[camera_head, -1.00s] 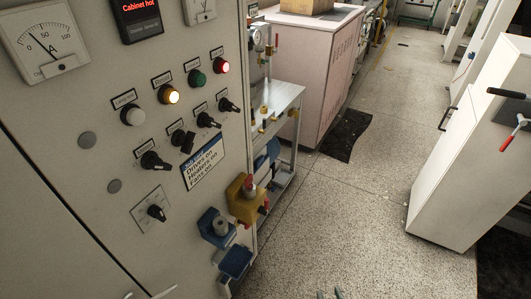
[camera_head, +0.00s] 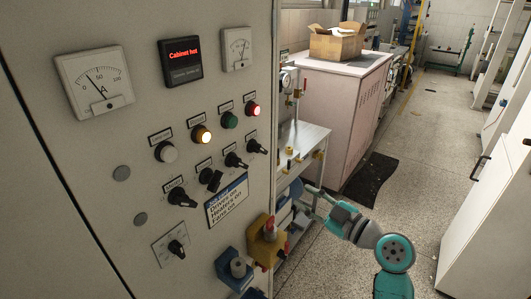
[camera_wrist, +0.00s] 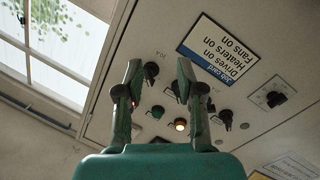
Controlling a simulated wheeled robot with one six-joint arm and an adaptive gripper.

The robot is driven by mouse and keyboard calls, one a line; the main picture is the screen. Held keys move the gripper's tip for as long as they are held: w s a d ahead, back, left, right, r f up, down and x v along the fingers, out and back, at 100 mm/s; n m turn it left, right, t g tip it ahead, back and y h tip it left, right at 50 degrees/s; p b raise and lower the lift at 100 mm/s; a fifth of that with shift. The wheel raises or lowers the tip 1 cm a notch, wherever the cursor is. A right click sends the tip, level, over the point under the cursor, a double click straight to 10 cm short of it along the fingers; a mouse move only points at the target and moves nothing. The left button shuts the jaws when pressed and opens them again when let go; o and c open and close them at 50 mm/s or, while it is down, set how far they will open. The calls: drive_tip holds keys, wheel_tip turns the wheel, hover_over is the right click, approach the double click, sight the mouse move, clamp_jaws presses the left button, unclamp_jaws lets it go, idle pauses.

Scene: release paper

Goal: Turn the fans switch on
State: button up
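The grey control cabinet (camera_head: 95,160) fills the left of the head view. Several black rotary switches sit in a row below its lamps, from the left one (camera_head: 181,197) to the right one (camera_head: 257,146); another single knob (camera_head: 176,248) is lower. Their labels are too small to read, so I cannot tell which is the fans switch. A job card (camera_head: 227,200) reads "Drives on, Heaters on, Fans on". My gripper (camera_head: 308,188) is right of the cabinet, by the shelf. In the wrist view its green fingers (camera_wrist: 159,75) are apart and empty, the panel beyond them.
Blue and yellow sockets (camera_head: 267,245) stick out at the cabinet's lower right. A metal shelf (camera_head: 310,138) and a pink cabinet (camera_head: 340,110) with a cardboard box (camera_head: 338,43) stand behind. The amber (camera_head: 201,134) and red (camera_head: 253,109) lamps are lit. The display (camera_head: 181,62) reads "Cabinet hot".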

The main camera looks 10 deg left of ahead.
sight(264, 151)
wheel_tip(264, 151, up, 9)
drive_tip(key=w+a+n+g+y, duration=0.1)
drive_tip(key=a+n+g+y, duration=0.15)
drive_tip(key=n, duration=0.25)
drive_tip(key=shift+h, duration=0.35)
drive_tip(key=x, duration=1)
drive_tip(key=shift+w+a+r, duration=0.1)
drive_tip(key=shift+a+r, duration=0.05)
drive_tip(key=shift+a, duration=0.2)
clamp_jaws()
